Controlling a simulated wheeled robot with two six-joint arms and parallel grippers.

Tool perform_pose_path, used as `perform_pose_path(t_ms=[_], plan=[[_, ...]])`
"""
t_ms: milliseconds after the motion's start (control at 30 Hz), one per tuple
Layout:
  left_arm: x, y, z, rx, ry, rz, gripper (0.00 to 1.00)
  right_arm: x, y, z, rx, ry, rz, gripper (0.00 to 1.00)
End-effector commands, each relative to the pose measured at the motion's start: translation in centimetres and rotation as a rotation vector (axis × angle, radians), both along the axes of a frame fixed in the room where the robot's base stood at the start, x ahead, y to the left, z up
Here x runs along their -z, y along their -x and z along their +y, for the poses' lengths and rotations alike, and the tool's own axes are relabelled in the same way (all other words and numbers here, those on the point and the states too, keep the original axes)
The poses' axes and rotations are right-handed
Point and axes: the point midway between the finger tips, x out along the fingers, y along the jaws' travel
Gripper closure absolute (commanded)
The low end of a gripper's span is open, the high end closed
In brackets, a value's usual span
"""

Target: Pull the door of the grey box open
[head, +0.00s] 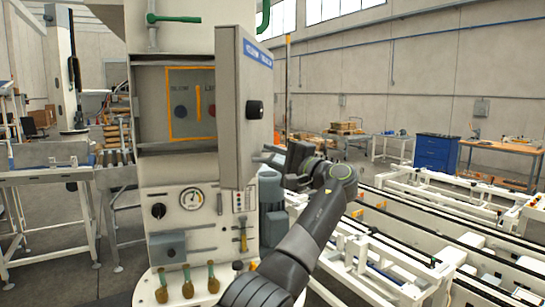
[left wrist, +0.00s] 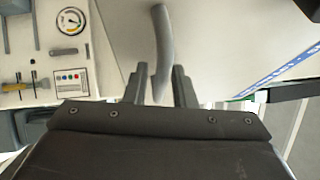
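The grey box (head: 148,78) stands on the pale machine front, and its inside with an orange frame shows. Its door (head: 230,120) is swung well open to the right. The outer face carries a blue label and a dark knob (head: 254,108). My left gripper (head: 268,158) is at the outer side of the door, below the knob. In the left wrist view my left gripper (left wrist: 160,74) has its fingers apart. A curved grey bar (left wrist: 162,35) reaches between them, with gaps beside it. The pale door face (left wrist: 215,45) lies behind. My right gripper is out of view.
Below the box are a gauge (head: 192,198), switches and several brass-coloured parts on a ledge. White conveyor frames (head: 380,270) fill the right. A roller table (head: 60,178) stands at left. A blue cabinet (head: 435,152) is far off.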

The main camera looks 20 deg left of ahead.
Motion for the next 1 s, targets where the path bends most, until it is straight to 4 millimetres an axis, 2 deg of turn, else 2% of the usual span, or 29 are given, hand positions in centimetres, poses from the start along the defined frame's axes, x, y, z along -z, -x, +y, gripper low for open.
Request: perform_pose_path(t_ms=[333, 467, 567, 1000], plan=[[0.0, 0.0, -0.1, 0.000, -0.001, -0.001, 0.67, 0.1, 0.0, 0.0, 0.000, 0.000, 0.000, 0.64], [0.3, 0.4, -0.9, 0.002, 0.000, -0.002, 0.67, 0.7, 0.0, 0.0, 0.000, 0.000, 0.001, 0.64], [0.8, 1.0, -2.4, 0.004, 0.000, -0.001, 0.67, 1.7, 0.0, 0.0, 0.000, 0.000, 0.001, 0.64], [2.4, 5.2, -12.0, 0.004, 0.000, -0.001, 0.67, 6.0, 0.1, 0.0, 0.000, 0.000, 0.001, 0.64]])
